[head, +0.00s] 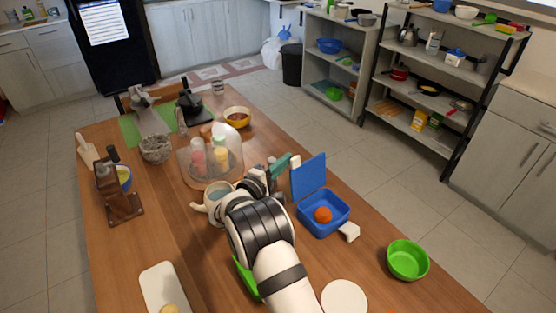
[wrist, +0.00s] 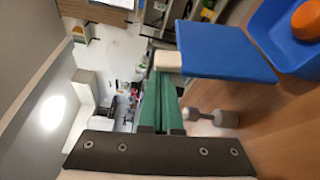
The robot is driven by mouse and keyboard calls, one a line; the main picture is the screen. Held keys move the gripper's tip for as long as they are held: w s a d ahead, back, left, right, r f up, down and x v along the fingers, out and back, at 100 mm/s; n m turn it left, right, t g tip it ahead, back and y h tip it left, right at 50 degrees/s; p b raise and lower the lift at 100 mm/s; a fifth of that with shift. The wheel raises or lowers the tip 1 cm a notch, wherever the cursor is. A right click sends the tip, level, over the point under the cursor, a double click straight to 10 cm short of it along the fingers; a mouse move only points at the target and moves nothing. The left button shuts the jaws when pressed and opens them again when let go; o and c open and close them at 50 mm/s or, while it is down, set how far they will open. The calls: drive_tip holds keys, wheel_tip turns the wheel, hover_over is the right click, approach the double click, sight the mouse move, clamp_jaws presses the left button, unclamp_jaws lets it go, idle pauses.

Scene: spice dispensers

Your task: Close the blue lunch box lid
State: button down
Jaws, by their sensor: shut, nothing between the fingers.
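The blue lunch box (head: 323,222) sits on the wooden table with an orange fruit (head: 323,214) inside. Its blue lid (head: 309,176) is open and stands up, tilted slightly back, at the box's far-left side. The lid (wrist: 225,52) also shows in the wrist view, with a white tab (wrist: 168,62) on its edge. My gripper (head: 286,162) is just left of the lid near its upper edge. In the wrist view its green fingers (wrist: 158,88) are together and empty, with the tips close to the white tab. I cannot tell whether they touch.
A green bowl (head: 408,260) is right of the box, and a white round plate (head: 344,297) is nearer the front. A clear dome (head: 212,155) over bottles and a pale teapot (head: 215,203) stand to the left. A grey dumbbell-shaped object (wrist: 212,118) is beside the fingers in the wrist view.

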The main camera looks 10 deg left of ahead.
drive_tip(key=shift+s+d, duration=0.1)
idle(0.3)
drive_tip(key=shift+s+d+r, duration=0.2)
drive_tip(key=shift+s+d, duration=0.35)
drive_tip(key=shift+d, duration=0.05)
drive_tip(key=s+d+f+m, duration=0.1)
drive_tip(key=s+d+f, duration=0.6)
drive_tip(key=s+d, duration=0.3)
drive_tip(key=shift+d+t, duration=0.3)
drive_tip(key=shift+d, duration=0.05)
idle(0.5)
